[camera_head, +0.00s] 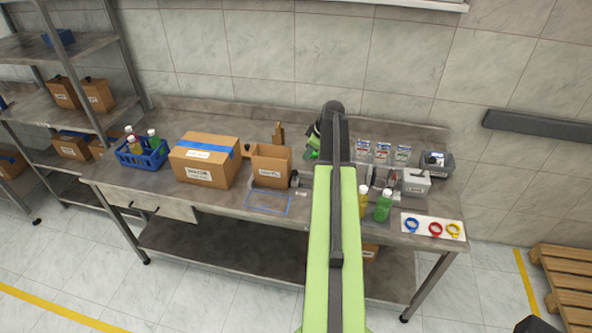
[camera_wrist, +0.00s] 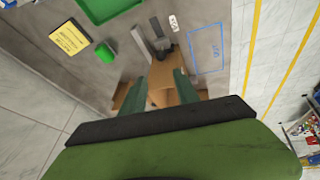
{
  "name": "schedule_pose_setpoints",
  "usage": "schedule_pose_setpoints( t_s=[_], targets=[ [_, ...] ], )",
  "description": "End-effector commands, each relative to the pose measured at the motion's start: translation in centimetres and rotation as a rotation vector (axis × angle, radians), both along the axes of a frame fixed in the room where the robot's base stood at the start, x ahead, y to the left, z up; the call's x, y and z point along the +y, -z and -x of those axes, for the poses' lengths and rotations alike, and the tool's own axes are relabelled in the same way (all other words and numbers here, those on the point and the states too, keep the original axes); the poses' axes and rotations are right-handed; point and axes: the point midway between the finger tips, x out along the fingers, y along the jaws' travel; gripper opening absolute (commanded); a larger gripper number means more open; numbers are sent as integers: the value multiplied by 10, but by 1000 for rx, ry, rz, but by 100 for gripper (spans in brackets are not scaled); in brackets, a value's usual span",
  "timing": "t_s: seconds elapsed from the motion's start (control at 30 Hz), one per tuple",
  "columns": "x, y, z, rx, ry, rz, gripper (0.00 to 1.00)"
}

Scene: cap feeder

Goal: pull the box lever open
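A brown cardboard box (camera_head: 270,168) with a white label stands on the steel bench, left of my arm in the head view. A small dark knobbed part (camera_head: 294,179) sits at its right side and may be the lever. In the wrist view, a brown box (camera_wrist: 164,82) shows beyond my fingers, with a dark upright part (camera_wrist: 157,30) and a grey bar (camera_wrist: 138,41) near it. I cannot tell for sure which is the lever. My gripper (camera_wrist: 158,92) has its two green fingers apart, with nothing visibly held. In the head view my arm hides most of it.
A blue outline marked OUT (camera_wrist: 206,48) lies on the bench. A larger taped carton (camera_head: 204,160) and a blue crate (camera_head: 141,154) of bottles stand left. Bottles (camera_head: 383,206), a grey box (camera_head: 416,183) and coloured rings (camera_head: 435,228) are at right.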

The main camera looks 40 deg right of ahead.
Motion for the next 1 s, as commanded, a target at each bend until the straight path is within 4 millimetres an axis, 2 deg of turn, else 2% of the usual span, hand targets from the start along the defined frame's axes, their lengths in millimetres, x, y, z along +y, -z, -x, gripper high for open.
schedule_pose_setpoints(
  t_s=[0.17, 0.27, 0.8, 1.0],
  targets=[
    [0, 11, -3, 1, 0, 0, 37],
    [0, 25, -9, 1, 0, 0, 37],
    [-4, 133, -57, 3, 1, -1, 37],
    [-5, 159, -71, 2, 2, -1, 37]
  ],
)
